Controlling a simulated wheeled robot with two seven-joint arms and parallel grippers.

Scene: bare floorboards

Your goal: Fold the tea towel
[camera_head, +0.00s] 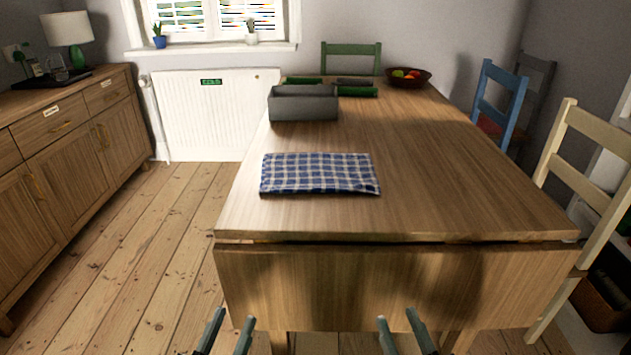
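The tea towel (319,173) is blue and white checked. It lies flat on the left part of the wooden table (450,185), a little back from the near edge, as a wide rectangle with its right side slightly slanted. I cannot tell how many layers it has. My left gripper (230,319) is at the bottom of the view, in front of the table, with its two fingers apart and nothing between them. My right gripper (402,320) is also low in front of the table, fingers apart and empty. Both are well short of the towel.
A grey box (303,103) stands behind the towel, with green items (357,92) beside it. A fruit bowl (407,77) is at the far end. Chairs (499,100) line the right side. A sideboard (75,150) stands left. The table right of the towel is clear.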

